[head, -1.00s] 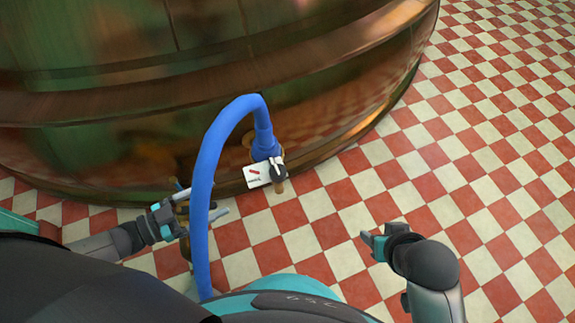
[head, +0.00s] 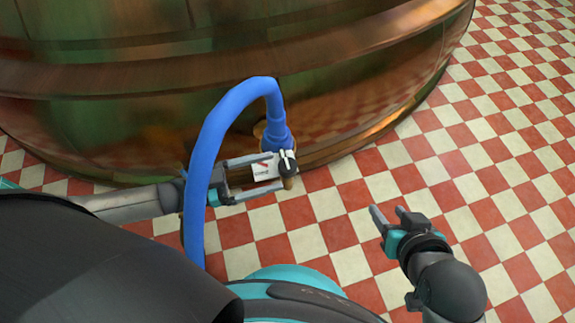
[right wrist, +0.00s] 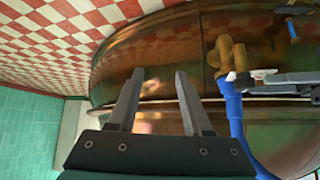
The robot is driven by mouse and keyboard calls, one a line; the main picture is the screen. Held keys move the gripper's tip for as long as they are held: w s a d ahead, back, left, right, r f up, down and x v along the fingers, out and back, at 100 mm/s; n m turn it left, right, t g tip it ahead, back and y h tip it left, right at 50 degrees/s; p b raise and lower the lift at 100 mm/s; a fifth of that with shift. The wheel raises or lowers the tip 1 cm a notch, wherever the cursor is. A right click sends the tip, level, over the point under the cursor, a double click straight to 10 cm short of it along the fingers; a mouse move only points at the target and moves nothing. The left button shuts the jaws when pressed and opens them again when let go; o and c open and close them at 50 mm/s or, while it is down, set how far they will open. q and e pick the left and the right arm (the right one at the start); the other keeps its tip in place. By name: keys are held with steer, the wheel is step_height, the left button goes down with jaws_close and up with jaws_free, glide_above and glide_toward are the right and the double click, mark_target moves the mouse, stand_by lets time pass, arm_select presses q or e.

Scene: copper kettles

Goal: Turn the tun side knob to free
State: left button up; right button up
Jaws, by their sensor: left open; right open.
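The copper tun (head: 340,100) fills the upper left of the head view. My right gripper (head: 388,211) is open and empty over the floor, right of the valve. The right wrist view shows its fingers (right wrist: 153,73) apart with nothing between.
The blue hose loops down in front of my left arm, close to it. It also shows in the right wrist view (right wrist: 236,125), beside a brass fitting (right wrist: 230,58). The red and white checkered floor (head: 500,130) is clear to the right.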

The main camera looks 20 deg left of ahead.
mark_target(287, 165)
arm_select(q)
steer(key=x, duration=0.3)
steer(key=shift+w+d+b, duration=0.2)
steer(key=shift+b, duration=0.15)
steer(key=shift+x, duration=0.8)
arm_select(e)
steer(key=shift+w+a+r+t+y, duration=0.1)
steer(key=shift+w+a+t+y, duration=0.35)
steer(key=shift+a, duration=0.2)
steer(key=shift+w+a+t+y, duration=0.25)
steer(key=shift+w+a+t, duration=0.05)
steer(key=shift+a+t, duration=0.3)
arm_select(q)
jaws_close()
